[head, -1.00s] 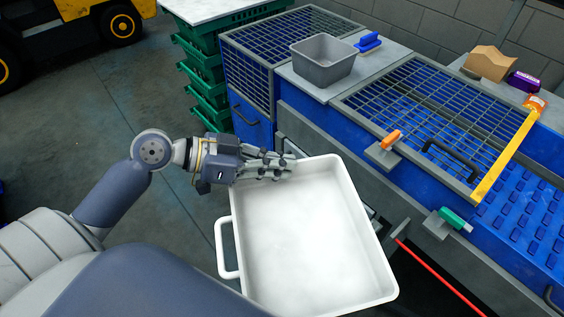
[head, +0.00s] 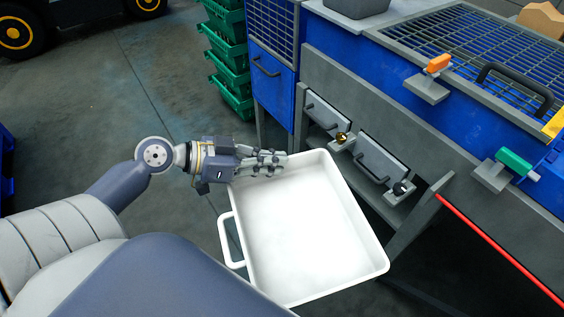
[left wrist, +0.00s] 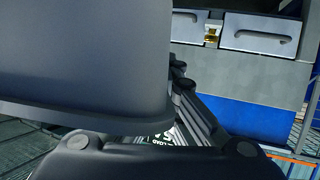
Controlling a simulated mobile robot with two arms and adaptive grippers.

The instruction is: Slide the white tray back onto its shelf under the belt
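The white tray (head: 362,225) is a shallow, empty rectangular tub with a loop handle on its left side. It is in the lower middle of the head view, in front of the belt machine, and appears clear of the floor. My left gripper (head: 275,163) is at the tray's far left corner, its fingers across the rim, and appears shut on it. In the left wrist view a large grey wall, apparently the tray (left wrist: 85,60), covers the left and partly hides the fingers (left wrist: 190,110). My right gripper is not in view. I cannot make out the shelf clearly.
The blue and grey belt machine (head: 400,105) stands beyond and right of the tray. Two grey drawer fronts (head: 380,160) with handles are on its side. A red-edged bar (head: 500,247) runs at lower right, with dark space below. Green crates (head: 228,60) stand behind; floor at left is open.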

